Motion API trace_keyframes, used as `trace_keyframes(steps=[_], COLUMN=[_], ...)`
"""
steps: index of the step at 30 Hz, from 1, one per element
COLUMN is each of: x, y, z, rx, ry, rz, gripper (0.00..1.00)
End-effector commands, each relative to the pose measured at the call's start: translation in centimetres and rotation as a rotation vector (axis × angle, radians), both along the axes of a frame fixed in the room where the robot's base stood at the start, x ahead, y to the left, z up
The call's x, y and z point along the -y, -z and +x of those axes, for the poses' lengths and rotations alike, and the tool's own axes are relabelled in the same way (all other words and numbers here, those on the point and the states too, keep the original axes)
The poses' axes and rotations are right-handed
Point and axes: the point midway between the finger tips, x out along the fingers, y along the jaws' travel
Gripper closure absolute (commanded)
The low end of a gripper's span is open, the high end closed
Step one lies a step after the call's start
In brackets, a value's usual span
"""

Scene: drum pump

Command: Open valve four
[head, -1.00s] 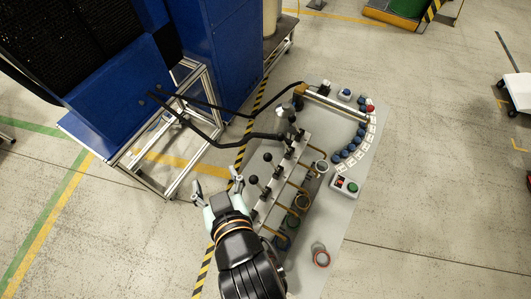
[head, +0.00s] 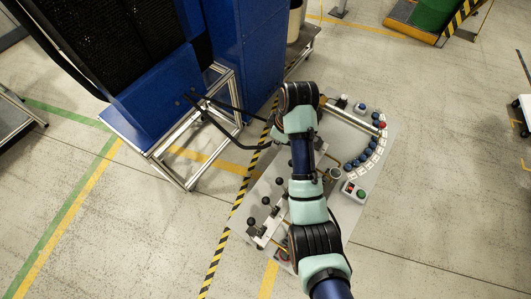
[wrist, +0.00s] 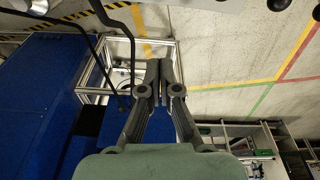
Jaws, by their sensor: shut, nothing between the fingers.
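The valve row (head: 262,222) is a pale manifold with several black-knobbed levers, standing along the left part of the grey table. Some levers (head: 265,200) show left of my arm in the head view; the others are hidden under it. I cannot tell which one is valve four. A black knob (wrist: 279,5) shows at the top edge there, apart from the fingertips.
A blue cabinet on an aluminium frame (head: 190,165) stands left of the table. Black hoses (wrist: 95,80) run from the cabinet side toward the table. Blue and red knobs (head: 365,155), a push-button box (head: 355,190) and a metal pipe (head: 345,117) sit on the right part.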

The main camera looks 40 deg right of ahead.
Motion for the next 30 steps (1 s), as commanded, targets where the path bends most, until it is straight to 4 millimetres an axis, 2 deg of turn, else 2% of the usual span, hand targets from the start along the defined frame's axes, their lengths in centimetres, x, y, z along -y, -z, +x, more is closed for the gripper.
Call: trace_keyframes(steps=[1, 4, 16, 22, 30], x=[0.9, 1.6, 1.5, 1.1, 0.5], y=[-0.6, -0.7, 0.1, 3.2, 9.1], z=[-0.5, -1.0, -1.0, -0.7, 0.0], rx=[-0.024, -0.047, -0.051, -0.052, -0.052], ry=[-0.012, -0.032, -0.037, -0.038, -0.037], rz=[0.015, 0.032, 0.035, 0.036, 0.037], gripper=[1.00, 1.00, 1.00, 1.00, 1.00])
